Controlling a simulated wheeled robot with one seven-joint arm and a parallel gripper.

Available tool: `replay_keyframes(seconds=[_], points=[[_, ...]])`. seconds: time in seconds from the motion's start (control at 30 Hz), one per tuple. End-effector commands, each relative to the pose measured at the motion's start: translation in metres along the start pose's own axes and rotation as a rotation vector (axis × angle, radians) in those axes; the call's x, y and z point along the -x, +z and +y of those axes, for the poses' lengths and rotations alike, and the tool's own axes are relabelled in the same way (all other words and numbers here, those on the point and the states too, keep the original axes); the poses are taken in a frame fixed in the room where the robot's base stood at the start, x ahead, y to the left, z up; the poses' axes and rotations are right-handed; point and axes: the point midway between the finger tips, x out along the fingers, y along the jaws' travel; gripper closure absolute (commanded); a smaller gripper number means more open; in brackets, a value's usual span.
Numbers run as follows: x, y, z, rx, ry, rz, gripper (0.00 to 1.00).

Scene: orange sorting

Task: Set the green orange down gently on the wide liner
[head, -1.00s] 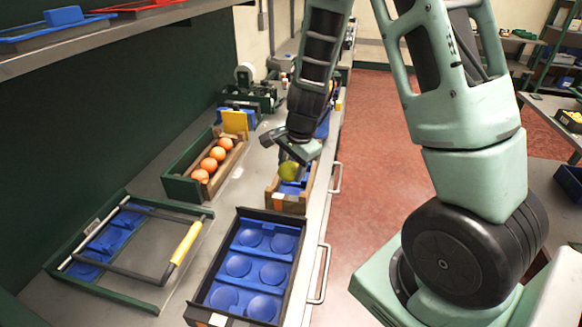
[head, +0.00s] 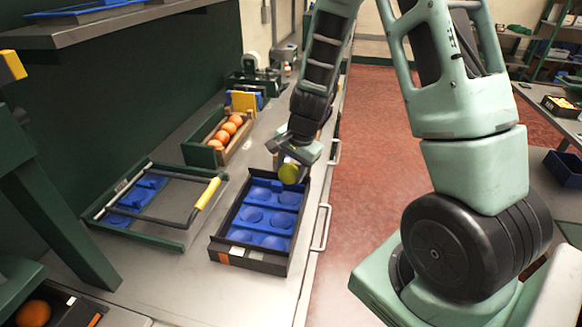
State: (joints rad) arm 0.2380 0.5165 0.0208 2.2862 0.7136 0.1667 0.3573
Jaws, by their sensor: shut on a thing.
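The green orange (head: 289,173) is yellow-green and shows below my gripper (head: 290,162) in the head view. My gripper is shut on it and holds it over the far right part of a black tray with a blue liner (head: 240,217). The liner has several round hollows, and those in view are empty. The gap between the fruit and the liner cannot be judged from this view. The fingers are partly hidden by the wrist.
A green and wooden crate (head: 196,153) with several oranges stands behind, to the left. A frame with a yellow handle (head: 207,193) lies left of the tray. A dark green post (head: 55,215) stands at the left. An orange (head: 33,313) sits at bottom left.

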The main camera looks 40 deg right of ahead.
Motion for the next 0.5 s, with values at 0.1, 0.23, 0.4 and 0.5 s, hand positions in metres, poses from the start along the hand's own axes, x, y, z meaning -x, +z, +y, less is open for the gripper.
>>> replay_keyframes(seconds=[0.1, 0.23, 0.4, 0.5], points=[[-0.016, 0.0, 0.004, -0.001, 0.0, 0.0, 0.76], [-0.028, 0.0, 0.007, -0.001, 0.0, 0.0, 0.76], [-0.044, 0.0, 0.011, -0.001, 0.0, 0.001, 0.76], [-0.052, 0.0, 0.013, -0.001, 0.0, 0.001, 0.76]])
